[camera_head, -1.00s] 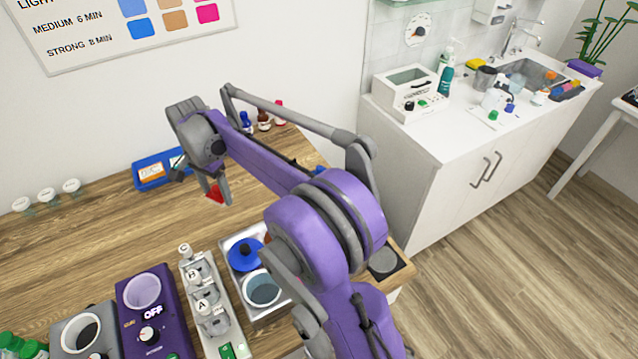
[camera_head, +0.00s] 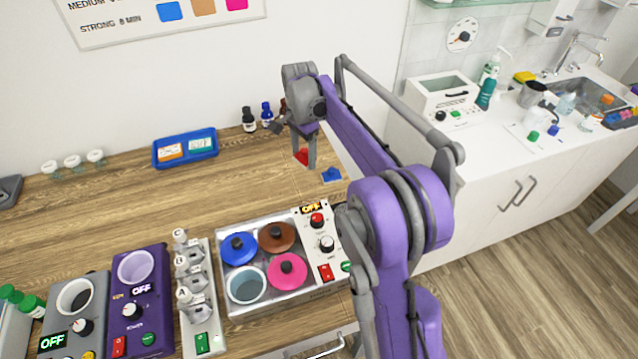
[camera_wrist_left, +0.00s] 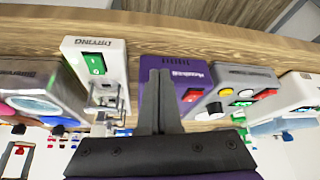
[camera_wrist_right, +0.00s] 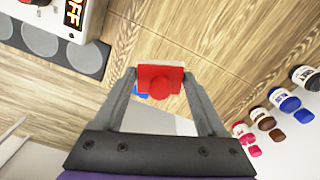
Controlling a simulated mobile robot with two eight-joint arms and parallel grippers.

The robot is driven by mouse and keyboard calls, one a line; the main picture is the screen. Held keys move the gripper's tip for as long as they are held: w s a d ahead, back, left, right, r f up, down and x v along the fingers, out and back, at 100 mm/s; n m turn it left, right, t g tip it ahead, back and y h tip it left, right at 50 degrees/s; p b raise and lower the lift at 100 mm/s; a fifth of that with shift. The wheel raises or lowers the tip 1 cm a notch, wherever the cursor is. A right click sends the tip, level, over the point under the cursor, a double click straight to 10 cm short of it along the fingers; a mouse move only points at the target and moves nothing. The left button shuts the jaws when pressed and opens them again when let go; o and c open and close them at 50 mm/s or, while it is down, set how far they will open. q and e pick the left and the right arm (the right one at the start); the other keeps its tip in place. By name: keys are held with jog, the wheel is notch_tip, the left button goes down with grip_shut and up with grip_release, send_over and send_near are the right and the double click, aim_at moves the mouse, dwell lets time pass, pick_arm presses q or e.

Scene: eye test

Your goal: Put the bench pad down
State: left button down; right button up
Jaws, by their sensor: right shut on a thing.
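The bench pad seems to be the red square piece with a round knob (camera_wrist_right: 160,80) between my right gripper's fingers (camera_wrist_right: 160,76). My right gripper is shut on it. In the head view the red piece (camera_head: 301,157) shows small beside the right gripper's finger (camera_head: 308,158), over the wooden bench (camera_head: 215,195). Whether it touches the bench I cannot tell. A small blue piece (camera_head: 331,174) lies on the bench just right of it; it is partly hidden behind the red piece in the right wrist view. My left gripper (camera_wrist_left: 160,75) has its fingers together, with nothing seen between them.
A heater with coloured lids (camera_head: 262,305) stands in front of the right gripper. Dark bottles (camera_head: 249,120) stand behind, near the wall. A blue tray (camera_head: 185,158) lies to the left. Bare bench lies between tray and heater.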

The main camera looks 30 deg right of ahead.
aim_at(305, 186)
notch_tip(305, 186, down, 10)
dwell(0.5)
jog(key=shift+f, duration=0.1)
jog(key=o, duration=1.2)
jog(key=shift+o, duration=0.2)
notch_tip(305, 186, up, 12)
jog(key=shift+r, duration=0.2)
jog(key=shift+s+f, duration=0.1)
